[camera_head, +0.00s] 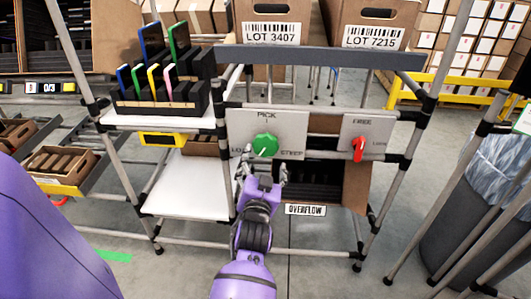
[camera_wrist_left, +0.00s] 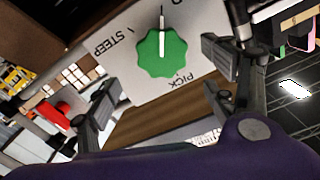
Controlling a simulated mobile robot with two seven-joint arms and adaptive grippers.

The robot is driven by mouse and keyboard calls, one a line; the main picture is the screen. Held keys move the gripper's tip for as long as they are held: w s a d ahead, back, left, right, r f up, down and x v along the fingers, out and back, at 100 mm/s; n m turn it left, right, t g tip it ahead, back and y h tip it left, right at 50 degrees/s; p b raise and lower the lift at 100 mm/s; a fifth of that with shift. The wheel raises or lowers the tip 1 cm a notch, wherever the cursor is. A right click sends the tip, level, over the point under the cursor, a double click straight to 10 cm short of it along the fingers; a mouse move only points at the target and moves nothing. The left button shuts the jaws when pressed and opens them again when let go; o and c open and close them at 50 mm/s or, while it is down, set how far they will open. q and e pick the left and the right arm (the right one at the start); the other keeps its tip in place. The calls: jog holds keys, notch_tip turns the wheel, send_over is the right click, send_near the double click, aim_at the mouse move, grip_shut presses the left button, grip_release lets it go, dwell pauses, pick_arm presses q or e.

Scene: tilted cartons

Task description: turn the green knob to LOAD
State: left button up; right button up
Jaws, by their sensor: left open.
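The green knob (camera_head: 265,144) is on a grey panel (camera_head: 298,122) on the rack's front. PICK is printed above it, STEEP to its right and a partly covered label starting "LO" to its left. The knob's white pointer points down and left in the head view. In the left wrist view, the green knob (camera_wrist_left: 162,52) appears rotated, its pointer upward and PICK below. My left gripper (camera_head: 262,167) is open and empty, just below and in front of the knob. Its fingers spread to either side in the left wrist view (camera_wrist_left: 160,78), apparently not touching it. My right gripper is not in view.
A black holder (camera_head: 160,104) with coloured boards stands on the upper left shelf. Cartons (camera_head: 270,24) sit on top. An OVERFLOW bin (camera_head: 305,210) is below, a grey waste bin (camera_head: 460,225) at right.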

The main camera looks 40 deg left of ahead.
pick_arm(q)
jog(key=v, duration=0.2)
jog(key=shift+s+d, duration=0.2)
jog(key=shift+s, duration=0.15)
